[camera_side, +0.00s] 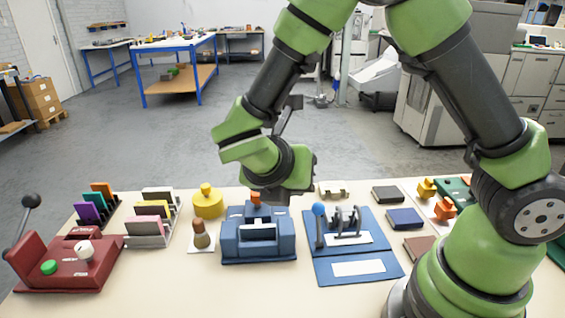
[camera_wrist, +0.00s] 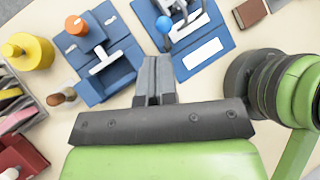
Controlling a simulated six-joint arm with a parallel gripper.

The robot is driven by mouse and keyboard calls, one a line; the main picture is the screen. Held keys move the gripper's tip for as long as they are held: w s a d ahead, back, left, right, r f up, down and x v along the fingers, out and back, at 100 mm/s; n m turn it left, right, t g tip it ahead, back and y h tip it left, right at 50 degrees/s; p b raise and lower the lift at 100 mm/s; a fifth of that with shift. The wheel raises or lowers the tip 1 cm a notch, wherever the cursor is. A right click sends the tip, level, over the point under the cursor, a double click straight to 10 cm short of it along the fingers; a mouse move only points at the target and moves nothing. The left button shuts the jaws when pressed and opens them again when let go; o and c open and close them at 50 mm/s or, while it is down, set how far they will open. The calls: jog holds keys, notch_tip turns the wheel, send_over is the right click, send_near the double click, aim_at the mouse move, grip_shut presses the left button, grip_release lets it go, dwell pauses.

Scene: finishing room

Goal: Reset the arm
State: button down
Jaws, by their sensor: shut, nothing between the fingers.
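My gripper (camera_wrist: 155,66) shows in the wrist view with its two dark fingers together and nothing between them. It is above the table, over the area between the blue press-like device (camera_wrist: 104,55) and the blue board with a blue-knobbed lever (camera_wrist: 203,55). In the side view my arm arches over the table and its wrist hangs behind and above these two devices. The fingers cannot be made out in the side view.
The table (camera_side: 180,287) also carries a dark red device (camera_side: 70,262) at left, card racks (camera_side: 150,237), a yellow pot (camera_side: 208,204), a stamp (camera_side: 200,236), and dark blocks (camera_side: 405,218) at right. The front strip of the table is clear.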

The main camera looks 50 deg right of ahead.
notch_tip(320, 180, up, 5)
jog(key=a, duration=0.3)
jog(key=s+d+r+m+t+y, duration=0.1)
jog(key=s+r+m+t+y, duration=0.2)
jog(key=m, duration=1)
jog(key=s+d+r+m+t+y, duration=0.2)
jog(key=s+r+m+y, duration=0.5)
jog(key=m, duration=0.7)
jog(key=s+t, duration=0.1)
jog(key=s, duration=0.1)
jog(key=shift+s+y, duration=0.3)
jog(key=shift+s, duration=0.1)
